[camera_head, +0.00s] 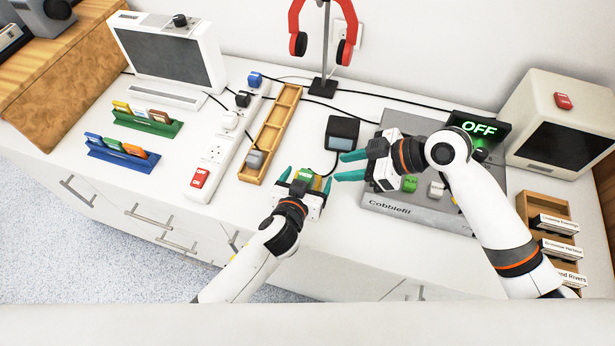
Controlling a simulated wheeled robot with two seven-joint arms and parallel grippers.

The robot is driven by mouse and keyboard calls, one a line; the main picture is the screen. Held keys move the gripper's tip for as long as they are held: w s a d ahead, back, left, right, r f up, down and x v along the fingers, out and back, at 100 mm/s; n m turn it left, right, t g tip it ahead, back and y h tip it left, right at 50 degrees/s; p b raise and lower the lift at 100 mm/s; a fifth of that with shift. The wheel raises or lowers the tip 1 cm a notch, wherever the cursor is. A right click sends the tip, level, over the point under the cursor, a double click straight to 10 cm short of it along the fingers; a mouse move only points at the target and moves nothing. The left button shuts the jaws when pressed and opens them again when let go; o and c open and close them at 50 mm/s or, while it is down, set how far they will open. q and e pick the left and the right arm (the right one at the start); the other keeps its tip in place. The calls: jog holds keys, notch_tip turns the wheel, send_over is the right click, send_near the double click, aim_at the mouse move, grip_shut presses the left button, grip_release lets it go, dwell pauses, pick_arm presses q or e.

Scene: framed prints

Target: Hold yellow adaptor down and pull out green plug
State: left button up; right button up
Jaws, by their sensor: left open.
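My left gripper (304,178) is open, with its teal fingers apart on either side of a small yellow and green piece (304,173) on the white worktop. This appears to be the yellow adaptor with the green plug; the gripper partly hides it, and I cannot tell the two apart clearly. A black cable runs close beside it on the right. My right gripper (339,167) points left, its two teal fingers apart with nothing visible between them. It is to the right of the yellow and green piece, in front of the grey Cobblefil console.
A white power strip (216,155) with a red switch and plugs, and a wooden tray (268,138), stand left of my grippers. A black box (342,132) with a cable is behind. The grey console (386,207) and a green-lit OFF display (478,128) are right.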

pick_arm(q)
jog(key=shift+w+d+f, duration=0.1)
jog(key=shift+w+f, duration=0.05)
jog(key=shift+w, duration=0.15)
jog(key=shift+c, duration=0.4)
jog(key=c, duration=1.2)
